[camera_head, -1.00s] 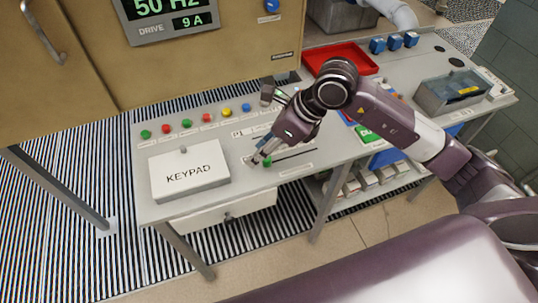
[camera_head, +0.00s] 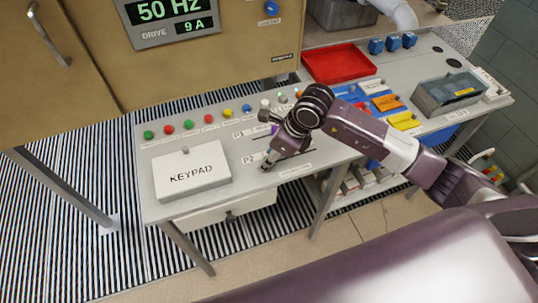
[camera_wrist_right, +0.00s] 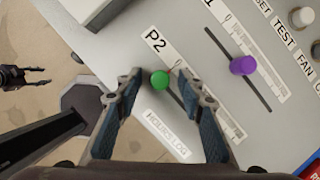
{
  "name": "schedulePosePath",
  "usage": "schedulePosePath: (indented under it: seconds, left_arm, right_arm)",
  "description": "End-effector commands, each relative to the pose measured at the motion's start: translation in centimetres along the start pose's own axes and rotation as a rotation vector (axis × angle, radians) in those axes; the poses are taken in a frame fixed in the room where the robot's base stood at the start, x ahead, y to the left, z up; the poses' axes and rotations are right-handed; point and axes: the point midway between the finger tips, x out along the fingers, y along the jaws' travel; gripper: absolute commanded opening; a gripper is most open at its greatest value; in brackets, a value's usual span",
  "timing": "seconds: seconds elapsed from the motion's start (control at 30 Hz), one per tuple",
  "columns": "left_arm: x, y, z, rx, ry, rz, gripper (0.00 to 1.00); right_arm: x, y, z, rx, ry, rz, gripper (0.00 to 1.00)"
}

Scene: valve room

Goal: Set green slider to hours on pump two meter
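The pump two meter slider is marked P2 on the sloped console. Its green knob (camera_wrist_right: 160,80) sits near the P2 label (camera_wrist_right: 155,42), at the left end of its track. A white scale strip (camera_wrist_right: 228,122) runs alongside, and a label reading HOURS LOG (camera_wrist_right: 167,137) lies below. My right gripper (camera_head: 266,166) is down at this slider in the head view. In the right wrist view its open fingers (camera_wrist_right: 159,77) stand on either side of the green knob, with visible gaps. A dark gripper, apparently my left (camera_wrist_right: 38,77), shows over the floor with fingers apart.
A purple slider knob (camera_wrist_right: 243,65) is on the neighbouring P1 track. The keypad box (camera_head: 192,172) stands left of my right gripper. Coloured buttons (camera_head: 187,124) line the back. A red tray (camera_head: 340,63) and coloured plates (camera_head: 388,103) lie to the right.

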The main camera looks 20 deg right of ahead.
Motion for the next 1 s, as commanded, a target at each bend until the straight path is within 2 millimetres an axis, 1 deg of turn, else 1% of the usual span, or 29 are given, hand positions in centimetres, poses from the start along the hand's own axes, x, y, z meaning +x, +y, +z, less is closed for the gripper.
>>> schedulePosePath:
  seconds: [0.1,0.4,0.43,0.67,0.77,0.87,1.0]
  left_arm:
    - [0.0,0.0,0.0,0.000,0.000,0.000,0.40]
    - [0.0,0.0,0.0,0.000,0.000,0.000,0.40]
    - [0.0,0.0,0.0,0.000,0.001,0.000,0.40]
    - [0.0,0.0,0.0,0.000,0.001,0.000,0.40]
    - [0.3,0.0,0.0,0.000,0.001,0.000,0.40]
    - [1.4,0.0,0.1,0.000,0.001,0.000,0.40]
    - [3.1,0.1,0.2,0.000,0.001,0.000,0.40]
  right_arm:
    - [0.0,0.0,0.0,0.000,0.000,0.000,0.35]
    - [0.0,0.0,0.0,0.000,-0.001,0.000,0.02]
    - [0.0,0.0,0.0,0.000,0.000,0.000,0.00]
    - [-0.1,0.0,0.0,0.000,-0.001,0.000,0.00]
    - [0.0,-0.3,-0.3,0.001,0.000,-0.002,0.00]
    - [-0.1,-1.6,-1.4,0.001,0.001,-0.005,0.00]
    - [-0.9,-3.8,-3.6,0.002,0.003,-0.007,0.00]
